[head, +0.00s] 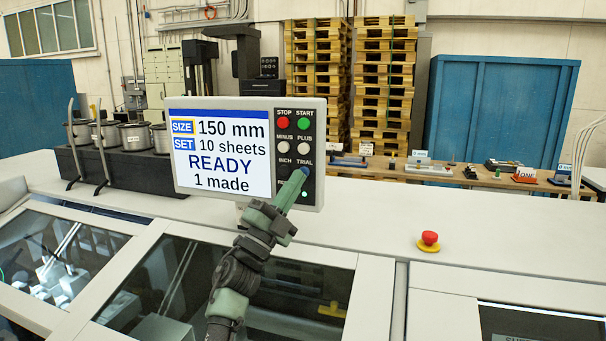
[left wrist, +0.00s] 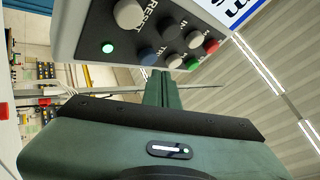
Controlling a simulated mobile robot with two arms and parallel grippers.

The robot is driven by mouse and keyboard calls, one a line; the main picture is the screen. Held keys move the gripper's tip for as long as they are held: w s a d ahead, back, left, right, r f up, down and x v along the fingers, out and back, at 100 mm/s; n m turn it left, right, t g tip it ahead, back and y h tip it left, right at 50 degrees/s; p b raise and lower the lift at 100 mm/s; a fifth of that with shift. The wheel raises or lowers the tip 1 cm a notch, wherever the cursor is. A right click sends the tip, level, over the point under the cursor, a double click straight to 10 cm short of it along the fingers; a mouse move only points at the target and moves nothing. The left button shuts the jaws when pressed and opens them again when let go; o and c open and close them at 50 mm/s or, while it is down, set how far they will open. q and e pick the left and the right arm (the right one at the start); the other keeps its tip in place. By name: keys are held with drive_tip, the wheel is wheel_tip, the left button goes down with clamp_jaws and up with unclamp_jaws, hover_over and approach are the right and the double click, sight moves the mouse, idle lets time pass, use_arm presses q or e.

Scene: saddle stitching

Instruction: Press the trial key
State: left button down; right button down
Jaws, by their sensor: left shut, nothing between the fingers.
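The control panel (head: 318,150) has a screen reading READY, 150 mm, 10 sheets and 1 made. The blue trial key (head: 305,170) is under the TRIAL label on the right side of the panel. It also shows in the left wrist view (left wrist: 147,56). My left gripper (head: 298,179) is shut and empty, its fingertips right at the trial key and partly covering that area. In the left wrist view the fingers (left wrist: 165,84) point toward the panel; I cannot tell whether they touch the key. My right gripper is not in view.
Stop (head: 283,123), start (head: 304,123), minus, plus and inch keys sit close around. A lit green lamp (head: 304,194) is below. A red emergency button (head: 429,238) stands on the white machine top to the right, where the surface is otherwise clear.

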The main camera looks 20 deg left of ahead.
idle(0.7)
use_arm(q)
drive_tip(key=shift+w+b, duration=0.35)
drive_tip(key=shift+w, duration=0.1)
drive_tip(key=shift+w+b, duration=0.45)
idle(0.6)
drive_tip(key=shift+s, duration=0.1)
drive_tip(key=shift+s+p, duration=0.55)
drive_tip(key=shift+s, duration=0.25)
drive_tip(key=s+p, duration=0.2)
drive_tip(key=s, duration=0.3)
drive_tip(key=shift+p, duration=0.35)
